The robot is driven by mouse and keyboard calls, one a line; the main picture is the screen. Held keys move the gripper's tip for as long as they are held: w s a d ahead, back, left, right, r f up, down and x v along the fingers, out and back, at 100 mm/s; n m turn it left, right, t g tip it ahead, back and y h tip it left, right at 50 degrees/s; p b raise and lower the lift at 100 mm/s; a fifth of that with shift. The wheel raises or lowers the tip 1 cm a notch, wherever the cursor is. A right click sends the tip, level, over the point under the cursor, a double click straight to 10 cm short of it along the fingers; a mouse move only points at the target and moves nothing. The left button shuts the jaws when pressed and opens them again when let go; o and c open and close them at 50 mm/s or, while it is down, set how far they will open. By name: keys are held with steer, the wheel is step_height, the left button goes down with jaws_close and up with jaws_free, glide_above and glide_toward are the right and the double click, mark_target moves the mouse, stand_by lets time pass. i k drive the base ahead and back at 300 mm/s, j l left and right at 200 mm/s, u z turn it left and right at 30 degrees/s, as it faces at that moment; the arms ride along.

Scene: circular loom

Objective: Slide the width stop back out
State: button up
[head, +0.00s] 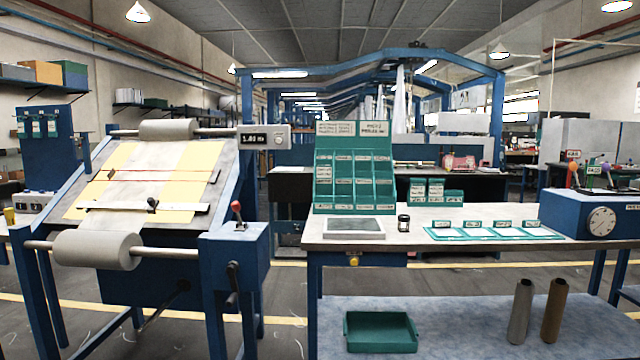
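A sloped inspection table (221,195) with a blue frame stands at the left. Yellow panels (107,175) lie on its pale top, and a thin red line (150,171) crosses them. A pale flat bar (115,207) lies across the lower part of the slope, with a black knob (152,203) near its middle and dark ends. This bar may be the width stop; no label on it can be read. My gripper is not in view.
A grey roll (98,251) sits at the table's front, another (168,129) at its back. A blue box with a red-knobbed lever (237,213) stands at its right corner. A workbench (400,240) holds a green rack (353,170) and a blue dial machine (590,214). Grey floor shows in front.

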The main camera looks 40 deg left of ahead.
mark_target(153, 203)
steer(key=i+j+u, duration=0.1)
steer(key=j+u, duration=0.15)
steer(key=u, duration=0.15)
steer(key=i+j+u, duration=0.15)
steer(key=u, duration=0.25)
steer(key=i+j+u, duration=0.15)
steer(key=u, duration=0.3)
steer(key=i+j+u, duration=0.1)
steer(key=i, duration=0.35)
steer(key=i+j+u, duration=0.1)
steer(key=i+j, duration=0.2)
steer(key=i, duration=0.15)
steer(key=u, duration=1.6)
